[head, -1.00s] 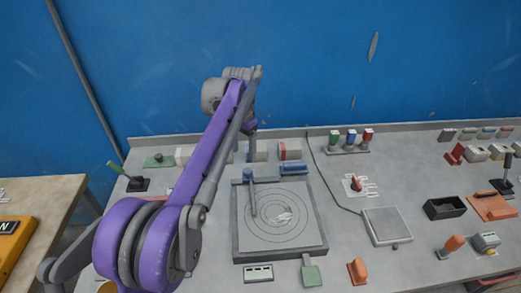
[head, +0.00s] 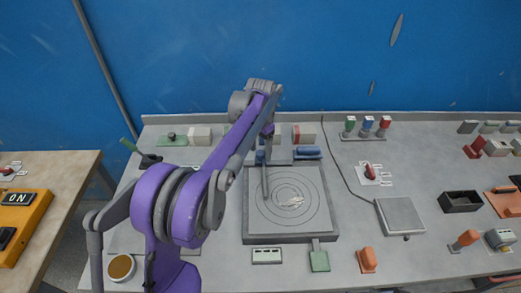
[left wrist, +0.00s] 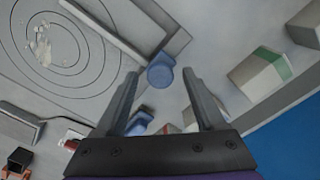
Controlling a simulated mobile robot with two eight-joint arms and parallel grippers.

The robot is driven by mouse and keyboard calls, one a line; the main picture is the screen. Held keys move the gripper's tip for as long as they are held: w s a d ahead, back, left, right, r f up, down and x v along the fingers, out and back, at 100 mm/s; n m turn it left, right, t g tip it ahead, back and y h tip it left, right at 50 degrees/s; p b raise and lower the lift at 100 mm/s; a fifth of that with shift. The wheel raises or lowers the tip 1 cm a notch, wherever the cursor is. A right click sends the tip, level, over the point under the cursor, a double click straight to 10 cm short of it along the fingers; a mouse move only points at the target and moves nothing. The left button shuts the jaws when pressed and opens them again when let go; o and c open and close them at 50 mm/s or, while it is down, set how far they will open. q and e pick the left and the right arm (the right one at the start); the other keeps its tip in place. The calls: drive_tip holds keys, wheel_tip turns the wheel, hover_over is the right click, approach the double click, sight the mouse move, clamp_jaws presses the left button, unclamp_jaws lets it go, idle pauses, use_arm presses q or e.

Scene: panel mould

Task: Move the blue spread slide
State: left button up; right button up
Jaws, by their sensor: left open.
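The blue knob (head: 260,157), which looks like the spread slide, stands at the back left of a grey square plate (head: 328,235) marked with rings. A thin grey bar (head: 265,182) reaches from it over the plate. In the left wrist view the round blue knob (left wrist: 160,76) shows between my open fingertips. My left gripper (head: 268,137) is above and just behind the knob; in the left wrist view the gripper (left wrist: 160,80) holds nothing. Whether the fingers reach down around the knob I cannot tell. My right gripper is not in view.
A blue block (head: 307,153) lies right of the knob, behind the plate. White boxes (head: 200,136) stand along the back edge. Green, blue and red topped posts (head: 366,127) stand farther right. A grey square pad (head: 400,216) lies right of the plate.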

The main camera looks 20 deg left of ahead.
use_arm(q)
drive_tip(key=shift+f, duration=0.1)
clamp_jaws()
idle(0.3)
idle(1.1)
